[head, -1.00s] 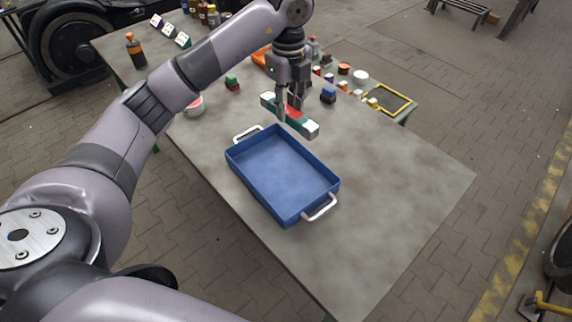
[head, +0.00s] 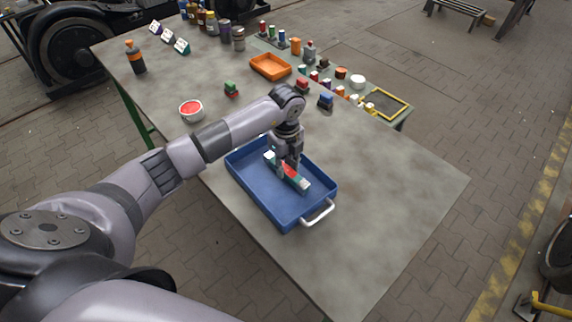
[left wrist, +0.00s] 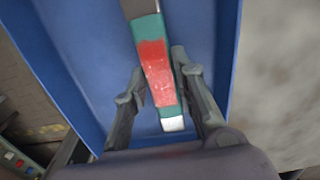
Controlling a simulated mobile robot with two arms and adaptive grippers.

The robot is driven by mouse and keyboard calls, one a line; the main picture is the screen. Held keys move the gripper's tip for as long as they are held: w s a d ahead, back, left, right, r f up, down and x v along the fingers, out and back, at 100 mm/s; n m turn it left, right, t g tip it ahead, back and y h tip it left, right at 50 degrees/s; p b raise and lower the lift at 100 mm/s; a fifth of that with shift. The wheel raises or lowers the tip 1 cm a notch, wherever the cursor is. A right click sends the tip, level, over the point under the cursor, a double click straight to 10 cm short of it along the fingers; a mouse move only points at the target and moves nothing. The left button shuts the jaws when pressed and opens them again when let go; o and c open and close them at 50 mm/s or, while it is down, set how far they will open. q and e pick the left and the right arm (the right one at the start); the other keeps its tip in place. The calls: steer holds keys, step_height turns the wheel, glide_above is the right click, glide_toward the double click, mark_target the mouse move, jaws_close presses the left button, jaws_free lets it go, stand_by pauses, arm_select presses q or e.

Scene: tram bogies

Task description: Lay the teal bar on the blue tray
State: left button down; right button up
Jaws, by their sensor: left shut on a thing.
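The blue tray (head: 262,198) with metal handles stands on the grey table. The teal bar (head: 301,183), with a red middle and pale ends, is over the inside of the tray. My left gripper (head: 289,170) is shut on the bar and points down into the tray. In the left wrist view the bar (left wrist: 157,72) lies between the two fingers (left wrist: 160,90), with blue tray floor (left wrist: 90,40) around it. I cannot tell whether the bar touches the tray floor. The far tray handle is hidden behind my arm. My right gripper is not in view.
An orange tray (head: 270,67) and several small coloured blocks and pots stand toward the back. A white bowl with red contents (head: 191,110) is left of the blue tray. A yellow frame (head: 386,103) lies at the right edge. The front right of the table (head: 390,200) is clear.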

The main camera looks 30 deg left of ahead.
mark_target(286, 169)
arm_select(q)
steer(key=shift+f, duration=0.2)
steer(key=shift+f, duration=0.2)
steer(key=c, duration=1.3)
jaws_free()
steer(key=shift+r, duration=0.1)
steer(key=shift+r, duration=0.2)
steer(key=shift+w+r, duration=0.1)
steer(key=shift+r, duration=0.2)
step_height(286, 169, up, 11)
steer(key=b, duration=0.3)
steer(key=shift+r, duration=0.15)
